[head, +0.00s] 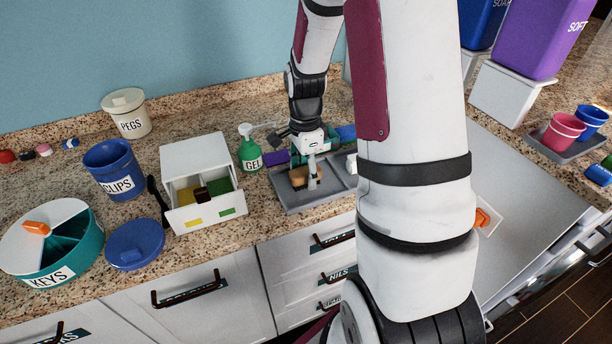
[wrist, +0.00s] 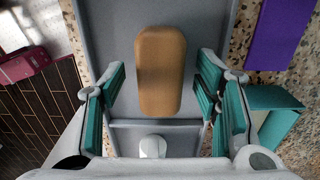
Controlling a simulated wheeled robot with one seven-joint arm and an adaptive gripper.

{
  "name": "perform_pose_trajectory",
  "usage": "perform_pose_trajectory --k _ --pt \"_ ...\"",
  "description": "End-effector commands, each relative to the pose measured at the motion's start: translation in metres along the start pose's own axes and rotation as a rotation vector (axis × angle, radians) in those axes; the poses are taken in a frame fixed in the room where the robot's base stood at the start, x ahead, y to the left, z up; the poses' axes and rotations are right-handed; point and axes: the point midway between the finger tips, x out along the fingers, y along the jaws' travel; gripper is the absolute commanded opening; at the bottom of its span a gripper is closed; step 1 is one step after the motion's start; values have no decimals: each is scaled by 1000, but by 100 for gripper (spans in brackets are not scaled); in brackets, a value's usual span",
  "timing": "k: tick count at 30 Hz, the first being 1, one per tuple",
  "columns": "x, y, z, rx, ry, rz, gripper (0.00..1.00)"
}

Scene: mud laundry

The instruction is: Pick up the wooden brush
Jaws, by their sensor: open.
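The wooden brush (head: 298,177) lies in a grey tray (head: 290,203) on the counter; only its plain brown back shows, and my gripper partly covers it in the head view. In the wrist view the brush (wrist: 161,62) is lengthwise in the picture, between the finger pads. My gripper (wrist: 160,86) is open above it, with one teal-padded finger on each side and a gap to the brush on both. In the head view my gripper (head: 308,172) points down over the tray. Its exact height above the brush is hard to tell.
A green gel bottle (head: 249,149) stands left of the tray, near a purple item (head: 275,158). A small white drawer unit (head: 200,165) stands further left, its drawer open. A low divider (wrist: 158,124) crosses the tray beside the brush.

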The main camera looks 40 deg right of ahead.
Motion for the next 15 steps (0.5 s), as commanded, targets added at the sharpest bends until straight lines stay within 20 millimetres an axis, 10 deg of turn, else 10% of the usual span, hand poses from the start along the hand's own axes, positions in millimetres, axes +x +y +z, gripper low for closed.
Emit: perform_pose_trajectory --k 11,15 --pt "12 0 0 -1 0 -1 57" --pt "11 0 0 -1 0 -1 25"
